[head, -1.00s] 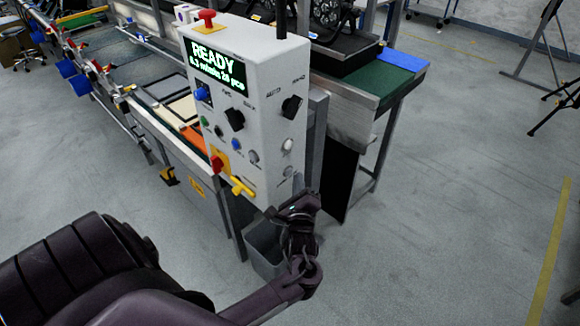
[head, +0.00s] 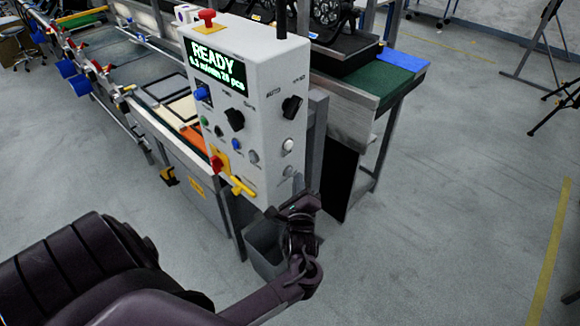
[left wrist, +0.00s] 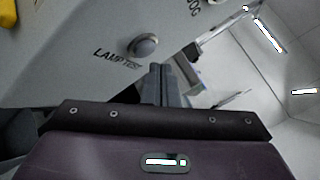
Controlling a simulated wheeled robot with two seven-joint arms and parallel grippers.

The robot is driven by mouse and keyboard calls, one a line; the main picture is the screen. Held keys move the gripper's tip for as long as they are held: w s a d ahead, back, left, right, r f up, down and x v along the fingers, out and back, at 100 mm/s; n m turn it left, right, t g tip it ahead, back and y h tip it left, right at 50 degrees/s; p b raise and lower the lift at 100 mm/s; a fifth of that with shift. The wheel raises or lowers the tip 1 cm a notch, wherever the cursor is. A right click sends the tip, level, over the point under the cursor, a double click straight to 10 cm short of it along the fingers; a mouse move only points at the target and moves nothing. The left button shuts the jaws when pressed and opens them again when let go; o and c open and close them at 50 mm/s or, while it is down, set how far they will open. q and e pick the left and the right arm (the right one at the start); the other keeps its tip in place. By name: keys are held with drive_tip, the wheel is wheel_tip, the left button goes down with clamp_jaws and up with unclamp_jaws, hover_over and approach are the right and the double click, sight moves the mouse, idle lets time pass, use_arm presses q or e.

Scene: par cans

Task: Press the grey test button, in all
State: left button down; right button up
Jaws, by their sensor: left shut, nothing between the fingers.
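The grey test button (left wrist: 143,46), a round knob with the words LAMP TEST beside it, shows in the left wrist view. In the head view it is the lower right button (head: 288,171) on the front of the light grey control box (head: 262,75). My left gripper (head: 306,200) is just below and right of that button, near the lower edge of the box. In the left wrist view its fingers (left wrist: 160,76) are together and empty, pointing beside the button. They look apart from it; the exact gap cannot be told. My right gripper is not in view.
Other controls crowd the same panel: a white button (head: 288,144), a grey one (head: 253,157), a blue one (head: 236,144), black knobs (head: 291,107) and a yellow-handled switch (head: 241,186). A grey bin (head: 262,245) stands below.

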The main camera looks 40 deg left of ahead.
use_arm(q)
drive_tip(key=shift+a, duration=0.1)
drive_tip(key=shift+a+p, duration=0.3)
drive_tip(key=shift+a, duration=0.45)
idle(0.8)
drive_tip(key=shift+d+p, duration=0.1)
drive_tip(key=shift+p, duration=0.2)
drive_tip(key=shift+d, duration=0.75)
drive_tip(key=shift+s+d+p, duration=0.15)
drive_tip(key=shift+d+p, duration=0.25)
drive_tip(key=shift+d, duration=0.85)
drive_tip(key=shift+s+d+p, duration=0.1)
drive_tip(key=shift+d+p, duration=0.25)
drive_tip(key=shift+d, duration=0.9)
